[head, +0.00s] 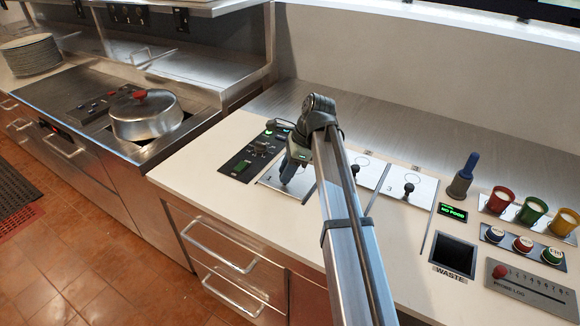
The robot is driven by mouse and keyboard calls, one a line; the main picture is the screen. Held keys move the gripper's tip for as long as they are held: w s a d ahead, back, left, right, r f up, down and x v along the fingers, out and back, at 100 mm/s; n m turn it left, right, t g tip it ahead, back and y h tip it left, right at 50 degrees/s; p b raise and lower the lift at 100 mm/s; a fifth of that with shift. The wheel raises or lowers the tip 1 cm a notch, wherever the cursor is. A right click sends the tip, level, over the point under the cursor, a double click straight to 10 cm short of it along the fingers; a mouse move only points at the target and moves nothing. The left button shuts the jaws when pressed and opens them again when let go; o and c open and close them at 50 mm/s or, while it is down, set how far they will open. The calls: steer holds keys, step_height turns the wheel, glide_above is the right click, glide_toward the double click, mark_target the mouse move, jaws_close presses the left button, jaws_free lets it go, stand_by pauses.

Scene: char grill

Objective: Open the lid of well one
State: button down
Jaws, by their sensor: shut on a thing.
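The lid of well one (273,182) is the leftmost silver plate in the row on the white counter, beside the black control panel. It looks to lie flat in its place. My gripper (288,178) points down over this lid and is shut on its knob. The fingers and wrist hide the knob, so the grip itself is not clear. My arm crosses the picture from the bottom and covers part of the row.
Two more lids with black knobs (409,188) lie to the right. A black control panel (250,152) is to the left. Farther right are a blue-handled tool (463,178), a waste opening (455,256) and coloured cups (531,211). A lidded pan (146,119) stands on the cooktop.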

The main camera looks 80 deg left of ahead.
steer(key=c, duration=0.8)
jaws_free()
steer(key=shift+c, duration=0.2)
steer(key=v, duration=1.3)
steer(key=shift+w+r, duration=0.2)
steer(key=shift+r, duration=0.2)
steer(key=shift+w, duration=0.1)
